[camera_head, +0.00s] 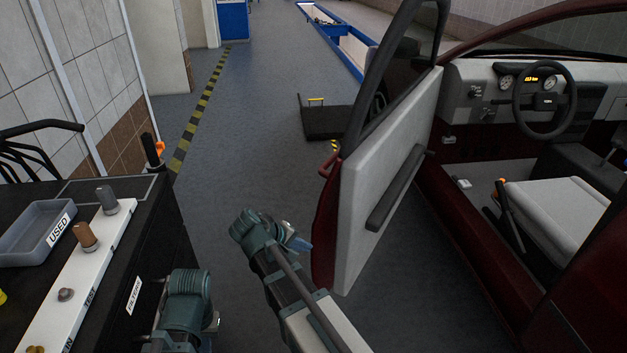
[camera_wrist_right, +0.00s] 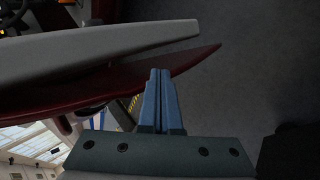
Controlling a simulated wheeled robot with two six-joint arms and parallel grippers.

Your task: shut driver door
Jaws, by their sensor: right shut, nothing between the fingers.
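The driver door (camera_head: 388,155) of the dark red car stands wide open, with its pale inner panel and dark armrest facing the cabin. My right gripper (camera_head: 302,244) is shut and empty, low on the door's outer side close to its free rear edge. In the right wrist view, the shut blue fingers (camera_wrist_right: 160,98) overlap the red edge of the door (camera_wrist_right: 192,62). I cannot tell whether they touch it.
The car's door opening, seat (camera_head: 555,212) and steering wheel (camera_head: 545,100) are at the right. A black workbench (camera_head: 160,235) with a grey tray (camera_head: 35,232) is at the left. A dark box-like object (camera_head: 325,120) stands on the floor behind the door. Grey floor is clear between bench and door.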

